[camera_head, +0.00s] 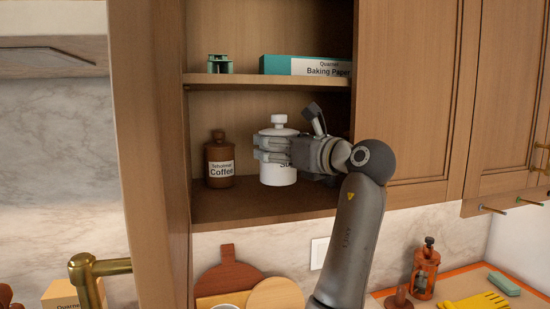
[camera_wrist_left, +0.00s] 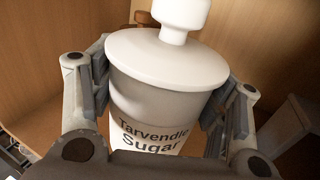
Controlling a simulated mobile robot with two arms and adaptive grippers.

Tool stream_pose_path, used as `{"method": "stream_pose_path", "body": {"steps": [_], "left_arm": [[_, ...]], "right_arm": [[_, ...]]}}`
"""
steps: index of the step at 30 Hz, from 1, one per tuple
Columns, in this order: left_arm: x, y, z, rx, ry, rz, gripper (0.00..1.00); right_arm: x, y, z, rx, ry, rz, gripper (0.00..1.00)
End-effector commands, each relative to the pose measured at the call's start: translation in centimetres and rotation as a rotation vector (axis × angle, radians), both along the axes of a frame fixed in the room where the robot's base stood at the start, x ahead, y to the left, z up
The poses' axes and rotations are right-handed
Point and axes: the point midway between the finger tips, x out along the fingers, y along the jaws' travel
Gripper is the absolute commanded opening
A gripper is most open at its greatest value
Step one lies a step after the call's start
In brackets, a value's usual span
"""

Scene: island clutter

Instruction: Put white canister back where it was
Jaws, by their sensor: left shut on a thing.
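The white canister (camera_head: 278,132), with a knobbed lid and a sugar label, is inside the open cupboard, over the lower shelf (camera_head: 225,207). It is upright, to the right of a brown coffee canister (camera_head: 219,165). I cannot tell whether its base touches the shelf. My left gripper (camera_head: 264,149) is shut on the white canister from the right, its fingers around the body below the lid. In the left wrist view the canister (camera_wrist_left: 165,75) sits between both finger pads, with "Tarvendle Sugar" facing the camera. My right gripper is not in view.
The upper shelf holds a green object (camera_head: 220,64) and a baking paper box (camera_head: 306,66). The open cupboard door (camera_head: 150,150) stands at the left. Below are cutting boards (camera_head: 228,277), a red lantern-like object (camera_head: 424,270) and yellow gloves (camera_head: 475,301). Hooks (camera_head: 515,203) hang at the right.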

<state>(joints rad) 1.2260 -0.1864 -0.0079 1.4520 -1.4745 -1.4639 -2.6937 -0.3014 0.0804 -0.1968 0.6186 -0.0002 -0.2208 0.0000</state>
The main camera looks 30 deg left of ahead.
Motion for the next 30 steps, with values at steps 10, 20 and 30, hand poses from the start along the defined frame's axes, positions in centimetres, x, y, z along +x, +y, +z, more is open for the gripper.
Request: {"method": "stream_pose_path", "body": {"steps": [10,20,30], "left_arm": [[0.9,1.5,-2.5,0.003,0.001,-0.002,0.0],[0.8,1.5,-5.0,0.003,-0.003,-0.001,0.0],[0.9,1.4,-5.3,0.001,-0.001,-0.001,0.74]], "right_arm": [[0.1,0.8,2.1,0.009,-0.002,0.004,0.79],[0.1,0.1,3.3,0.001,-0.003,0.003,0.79],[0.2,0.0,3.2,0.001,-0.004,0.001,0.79]]}}
